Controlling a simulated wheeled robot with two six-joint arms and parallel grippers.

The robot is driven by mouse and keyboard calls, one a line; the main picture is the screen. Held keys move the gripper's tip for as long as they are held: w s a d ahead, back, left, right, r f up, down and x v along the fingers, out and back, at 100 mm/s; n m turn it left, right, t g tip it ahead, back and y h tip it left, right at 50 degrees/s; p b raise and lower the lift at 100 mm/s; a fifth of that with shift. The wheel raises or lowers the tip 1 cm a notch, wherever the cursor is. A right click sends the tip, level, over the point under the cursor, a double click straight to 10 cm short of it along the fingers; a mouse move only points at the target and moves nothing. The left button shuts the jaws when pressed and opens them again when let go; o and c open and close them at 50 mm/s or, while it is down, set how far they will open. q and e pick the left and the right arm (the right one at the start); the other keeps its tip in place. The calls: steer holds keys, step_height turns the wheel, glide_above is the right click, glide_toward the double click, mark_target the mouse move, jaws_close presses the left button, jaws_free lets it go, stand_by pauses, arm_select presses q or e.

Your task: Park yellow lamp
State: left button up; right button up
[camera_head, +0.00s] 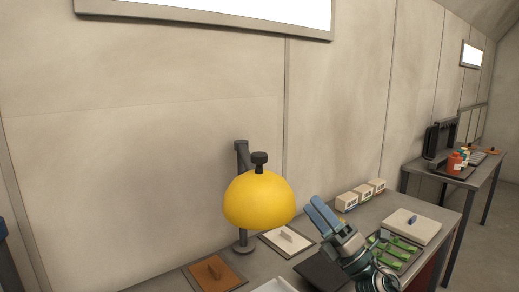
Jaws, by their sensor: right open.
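The yellow lamp has a rounded yellow dome shade (259,203) with a black knob on top. A dark grey post stands behind the shade, and a round grey foot shows below it on the table. My right gripper (315,208) is to the right of the shade, with blue fingers pointing up and left; it is open and holds nothing that I can see. A gap shows between it and the shade in the picture. My left gripper is not in view.
The grey table (455,212) carries a brown board (204,283), a white board (270,236), several small white boxes (346,202), a tray of green pieces (401,246) and a cream block (425,231). A second table (482,176) stands at right. The wall is close behind the lamp.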

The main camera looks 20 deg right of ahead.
mark_target(260, 153)
step_height(260, 153, up, 12)
steer(key=w+a+f+n+g+y+p, duration=0.1)
steer(key=w+n+g+y+p, duration=0.15)
steer(key=n+g, duration=1.3)
steer(key=w+a+p, duration=0.1)
steer(key=a, duration=0.2)
steer(key=w+a+n+t+p, duration=0.1)
steer(key=w+a+p, duration=0.1)
steer(key=a, duration=0.1)
steer(key=w+a+n+t+p, duration=0.1)
steer(key=a, duration=0.2)
steer(key=shift+w+r+h+p, duration=0.25)
steer(key=shift+w+r+p, duration=0.05)
steer(key=shift+w+r, duration=0.05)
steer(key=shift+w+a+f, duration=0.2)
steer(key=shift+w+a, duration=0.1)
steer(key=shift+a, duration=0.2)
steer(key=shift+c, duration=0.4)
steer(key=shift+d, duration=0.1)
jaws_close()
